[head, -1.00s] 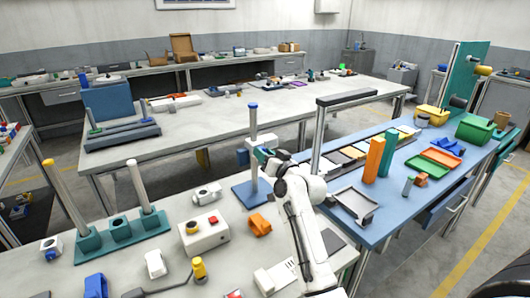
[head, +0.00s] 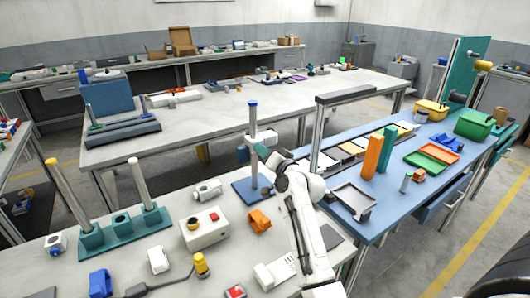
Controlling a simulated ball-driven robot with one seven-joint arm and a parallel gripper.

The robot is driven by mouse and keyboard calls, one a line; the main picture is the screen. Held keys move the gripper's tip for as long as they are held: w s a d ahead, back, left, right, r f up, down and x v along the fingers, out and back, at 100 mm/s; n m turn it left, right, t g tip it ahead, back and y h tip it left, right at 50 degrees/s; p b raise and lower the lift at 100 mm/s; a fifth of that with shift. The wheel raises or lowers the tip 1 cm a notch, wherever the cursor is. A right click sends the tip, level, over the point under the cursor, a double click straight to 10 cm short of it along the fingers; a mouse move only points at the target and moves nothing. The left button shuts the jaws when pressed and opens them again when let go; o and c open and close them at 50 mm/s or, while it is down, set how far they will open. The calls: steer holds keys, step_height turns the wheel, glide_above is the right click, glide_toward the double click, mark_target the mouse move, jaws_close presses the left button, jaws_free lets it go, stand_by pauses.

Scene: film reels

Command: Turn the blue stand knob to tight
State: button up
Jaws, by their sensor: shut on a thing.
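The blue stand has a flat blue base (head: 241,190) on the near grey bench and an upright pale post (head: 253,117) with a blue cap. A white carriage (head: 267,137) sits partway up the post. My gripper (head: 262,151) is at the post just below this carriage, reaching in from the lower right. It looks shut at the stand. The knob is hidden behind my gripper, so its turn angle cannot be seen.
A white box with a red button (head: 207,229) and an orange block (head: 259,220) stand near the base. A teal stand with tall posts (head: 122,230) is at left. The blue bench (head: 395,209) at right carries trays and an overhead bar.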

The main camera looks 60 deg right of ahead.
steer(key=o, duration=1)
steer(key=shift+o, duration=0.2)
steer(key=b+v, duration=0.1)
steer(key=v, duration=0.9)
steer(key=shift+s+a, duration=0.3)
steer(key=shift+f, duration=0.1)
